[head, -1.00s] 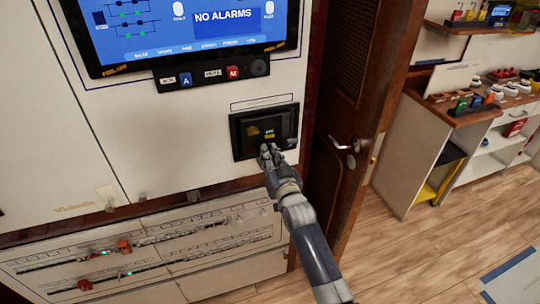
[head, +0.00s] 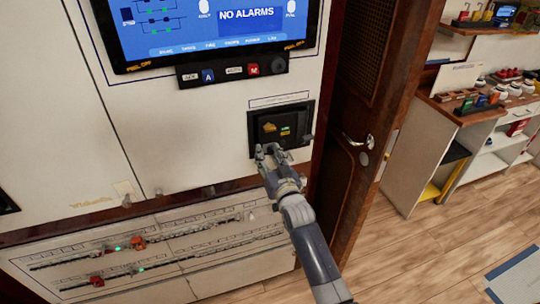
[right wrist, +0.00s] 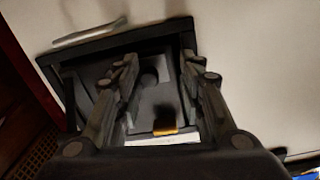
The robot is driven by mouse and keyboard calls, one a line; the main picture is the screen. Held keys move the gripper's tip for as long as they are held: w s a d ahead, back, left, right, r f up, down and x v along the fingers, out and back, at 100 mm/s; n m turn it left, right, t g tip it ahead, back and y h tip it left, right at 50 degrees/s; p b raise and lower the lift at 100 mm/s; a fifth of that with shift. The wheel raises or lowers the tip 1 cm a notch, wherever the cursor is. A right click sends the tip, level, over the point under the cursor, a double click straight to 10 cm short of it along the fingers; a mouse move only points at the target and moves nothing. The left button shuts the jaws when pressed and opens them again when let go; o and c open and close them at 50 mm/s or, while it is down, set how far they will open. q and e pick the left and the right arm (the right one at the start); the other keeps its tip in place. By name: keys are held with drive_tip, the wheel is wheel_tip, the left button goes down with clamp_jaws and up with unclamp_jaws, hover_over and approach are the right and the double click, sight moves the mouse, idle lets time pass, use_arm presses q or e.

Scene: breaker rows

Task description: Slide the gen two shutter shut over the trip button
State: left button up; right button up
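A black-framed unit (head: 282,128) is set in the white cabinet front, with a yellow mark and a small green-yellow label on its dark face. It also shows in the right wrist view (right wrist: 100,45), with a dark round spot and an orange strip inside the frame. I cannot tell which part is the shutter or the trip button. My right gripper (head: 270,150) is at the unit's lower left edge. In the right wrist view its fingers (right wrist: 158,65) are apart, with nothing seen held between them. Contact with the unit is unclear. My left gripper is not in view.
A blue screen (head: 200,28) reading "NO ALARMS" and a button strip (head: 232,70) are above. Breaker rows (head: 135,245) run below left. A brown door (head: 360,90) stands close on the right, with a cluttered bench (head: 450,105) beyond. The floor there is mostly clear.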

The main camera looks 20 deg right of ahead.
drive_tip(key=shift+d, duration=0.3)
drive_tip(key=shift+s+f, duration=0.1)
drive_tip(key=shift+s, duration=0.3)
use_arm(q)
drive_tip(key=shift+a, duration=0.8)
use_arm(e)
drive_tip(key=s, duration=1.1)
drive_tip(key=shift+a, duration=0.25)
drive_tip(key=shift+s, duration=0.1)
